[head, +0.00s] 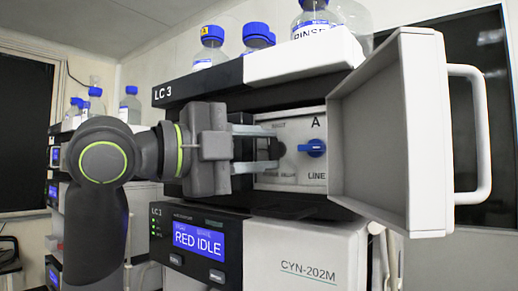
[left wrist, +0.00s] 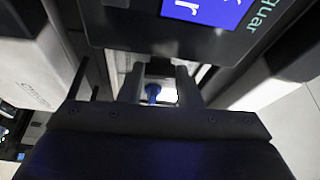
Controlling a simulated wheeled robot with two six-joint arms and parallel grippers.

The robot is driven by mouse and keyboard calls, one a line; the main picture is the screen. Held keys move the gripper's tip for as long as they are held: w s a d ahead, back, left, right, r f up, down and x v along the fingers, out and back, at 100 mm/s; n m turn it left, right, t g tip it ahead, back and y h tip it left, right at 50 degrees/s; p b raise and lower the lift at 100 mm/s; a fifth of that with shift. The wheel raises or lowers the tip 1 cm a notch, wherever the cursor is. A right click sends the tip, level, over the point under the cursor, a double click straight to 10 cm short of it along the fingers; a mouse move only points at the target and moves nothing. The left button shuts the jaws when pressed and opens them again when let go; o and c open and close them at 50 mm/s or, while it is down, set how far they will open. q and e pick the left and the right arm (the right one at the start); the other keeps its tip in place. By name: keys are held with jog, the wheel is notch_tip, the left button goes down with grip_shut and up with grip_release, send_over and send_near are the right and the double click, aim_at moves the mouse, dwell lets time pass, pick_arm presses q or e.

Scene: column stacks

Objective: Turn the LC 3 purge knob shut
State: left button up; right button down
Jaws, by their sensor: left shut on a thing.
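The LC 3 unit (head: 196,88) has an open bay with a white valve panel (head: 291,178). A dark round knob (head: 274,150), the purge knob by its place above the partly hidden valve label, sits at the panel's left. My left gripper (head: 271,148) reaches in from the left and is shut on this knob, one finger above and one below. The fingers hide part of it, so its angle is not clear. A blue knob (head: 312,148) sits just right of the fingertips, between the marks A and LINE. In the left wrist view, blue (left wrist: 153,92) shows between the fingers (left wrist: 158,90).
A pale bay door (head: 385,130) stands open at the right with a big handle (head: 475,135). Below is a lit display (head: 198,240) reading RED IDLE, beside a CYN-202M module (head: 300,255). Blue-capped bottles (head: 212,47) stand on top. More units stand behind at the left.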

pick_arm(q)
jog(key=shift+m+g, duration=0.3)
jog(key=shift+m, duration=0.4)
jog(key=o, duration=0.7)
jog(key=b+v, duration=0.5)
jog(key=v, duration=1.2)
jog(key=shift+s+r, duration=0.2)
jog(key=shift+s, duration=0.1)
jog(key=shift+a+y, duration=0.1)
jog(key=shift+y, duration=0.2)
